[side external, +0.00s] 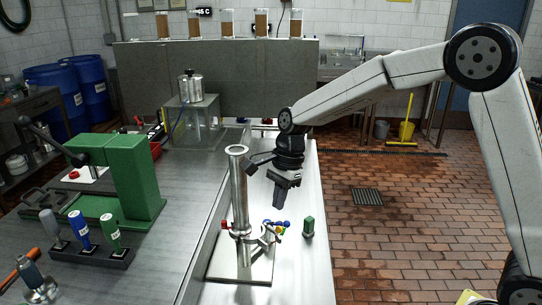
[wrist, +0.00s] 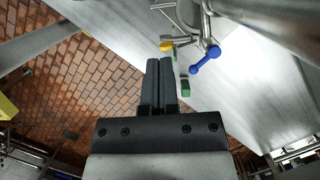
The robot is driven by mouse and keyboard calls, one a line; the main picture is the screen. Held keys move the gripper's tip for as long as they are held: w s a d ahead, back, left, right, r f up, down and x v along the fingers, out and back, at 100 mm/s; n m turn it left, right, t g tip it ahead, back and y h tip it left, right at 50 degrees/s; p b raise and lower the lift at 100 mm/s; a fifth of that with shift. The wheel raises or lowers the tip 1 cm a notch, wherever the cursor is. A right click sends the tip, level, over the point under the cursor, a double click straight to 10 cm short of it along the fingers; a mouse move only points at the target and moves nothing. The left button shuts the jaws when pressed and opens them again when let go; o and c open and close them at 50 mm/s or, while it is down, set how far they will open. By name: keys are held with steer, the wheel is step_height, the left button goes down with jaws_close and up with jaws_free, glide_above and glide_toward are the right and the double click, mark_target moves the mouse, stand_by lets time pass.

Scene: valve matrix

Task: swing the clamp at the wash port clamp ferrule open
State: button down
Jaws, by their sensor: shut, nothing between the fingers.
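A steel upright pipe (side external: 239,190) stands on a flat base plate on the bench. A ring-like clamp fitting (side external: 240,233) with a red knob (side external: 226,224) sits low on it; whether this is the wash port clamp, and whether it is open, I cannot tell. Branch fittings to its right carry small yellow and blue handles (side external: 286,224). In the wrist view the blue handle (wrist: 206,61) and a yellow handle (wrist: 167,46) show beyond the fingertips. My gripper (side external: 279,203) is shut and empty, pointing down, right of the pipe and above the fittings, apart from them.
A small green upright piece (side external: 308,227) stands on the bench right of the fittings. A green press (side external: 125,175) and several labelled handles in a rack (side external: 90,254) stand at left. A clear-sided box (side external: 195,125) is behind. Bare bench lies in front of the green piece.

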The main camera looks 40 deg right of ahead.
mark_target(267, 251)
steer(key=x, duration=0.9)
steer(key=shift+f, duration=0.3)
steer(key=shift+s+a+m, duration=0.35)
steer(key=shift+a+m, duration=0.1)
steer(key=shift+m, duration=0.35)
stand_by(0.3)
steer(key=shift+s+a+m+t, duration=0.25)
steer(key=shift+a+m+t, duration=0.15)
steer(key=shift+m, duration=0.3)
steer(key=a+m+t, duration=0.1)
steer(key=a+m, duration=0.3)
steer(key=a, duration=0.2)
steer(key=shift+s+a, duration=0.2)
steer(key=shift+s, duration=0.2)
steer(key=shift+r, duration=0.15)
stand_by(0.3)
steer(key=a+v, duration=0.1)
steer(key=v, duration=0.8)
steer(key=shift+s+r, duration=0.4)
steer(key=shift+r, duration=0.05)
